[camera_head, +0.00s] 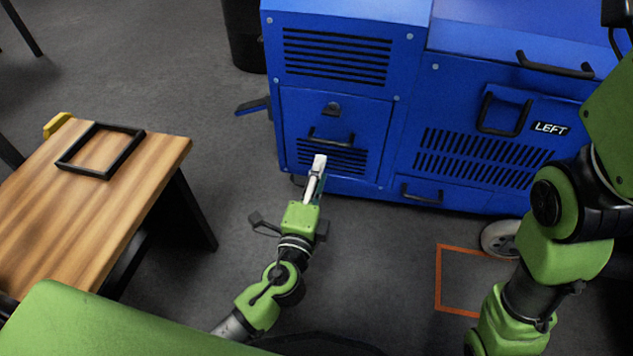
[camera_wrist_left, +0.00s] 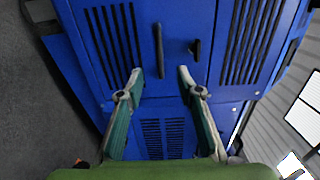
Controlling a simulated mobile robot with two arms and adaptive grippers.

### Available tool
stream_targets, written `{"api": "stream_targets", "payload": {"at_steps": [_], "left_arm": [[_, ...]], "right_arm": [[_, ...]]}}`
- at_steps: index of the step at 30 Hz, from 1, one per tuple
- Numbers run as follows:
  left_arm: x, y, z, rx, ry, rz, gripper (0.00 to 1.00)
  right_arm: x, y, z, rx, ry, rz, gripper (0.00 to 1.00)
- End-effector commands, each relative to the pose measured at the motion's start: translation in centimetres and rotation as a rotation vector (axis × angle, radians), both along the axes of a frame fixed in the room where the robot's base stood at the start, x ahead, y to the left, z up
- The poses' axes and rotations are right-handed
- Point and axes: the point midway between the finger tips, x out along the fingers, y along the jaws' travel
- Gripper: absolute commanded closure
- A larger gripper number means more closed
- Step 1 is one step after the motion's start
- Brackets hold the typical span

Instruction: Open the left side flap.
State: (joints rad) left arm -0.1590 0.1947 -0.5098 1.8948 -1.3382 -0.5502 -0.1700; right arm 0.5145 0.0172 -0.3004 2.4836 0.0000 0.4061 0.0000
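The blue machine has a side face marked LEFT (camera_head: 550,129). That face has a panel with a square black handle (camera_head: 503,113), which looks closed, above slotted vents. The narrower face to the left has a lower panel (camera_head: 360,112) with a latch (camera_head: 332,108) and a bar handle (camera_head: 331,137); this panel looks closed. My left gripper (camera_head: 318,164) is open and empty, close in front of that bar handle. In the left wrist view the bar handle (camera_wrist_left: 158,50) lies beyond the gap between the fingertips (camera_wrist_left: 160,76). Contact is not visible. My right gripper is out of view.
A wooden table (camera_head: 120,210) with a black frame (camera_head: 100,151) stands at the left. A black bin (camera_head: 243,35) is behind. A dark lever (camera_head: 252,106) sticks out left of the machine. The middle floor is clear.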

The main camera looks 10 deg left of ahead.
Motion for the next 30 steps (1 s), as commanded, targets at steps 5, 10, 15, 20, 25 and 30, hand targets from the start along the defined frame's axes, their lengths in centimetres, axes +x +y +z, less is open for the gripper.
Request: {"api": "stream_targets", "payload": {"at_steps": [5,10,15,20,25,30], "left_arm": [[2.9,0.0,0.1,0.0,-0.001,0.001,0.67],[5.4,0.0,0.0,-0.001,-0.001,0.002,0.67],[7.6,0.0,-0.1,-0.002,0.0,0.001,0.67],[8.9,0.0,-0.1,-0.002,0.001,0.0,0.67],[9.5,0.0,-0.1,-0.002,0.001,0.0,0.67],[9.5,0.0,-0.1,-0.002,0.002,0.0,0.67]], "right_arm": [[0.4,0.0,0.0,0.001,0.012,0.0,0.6],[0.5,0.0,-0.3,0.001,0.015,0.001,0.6],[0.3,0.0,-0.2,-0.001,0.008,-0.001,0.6],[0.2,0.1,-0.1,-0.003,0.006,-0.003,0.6],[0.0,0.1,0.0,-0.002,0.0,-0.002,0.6],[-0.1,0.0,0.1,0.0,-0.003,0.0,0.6]]}}
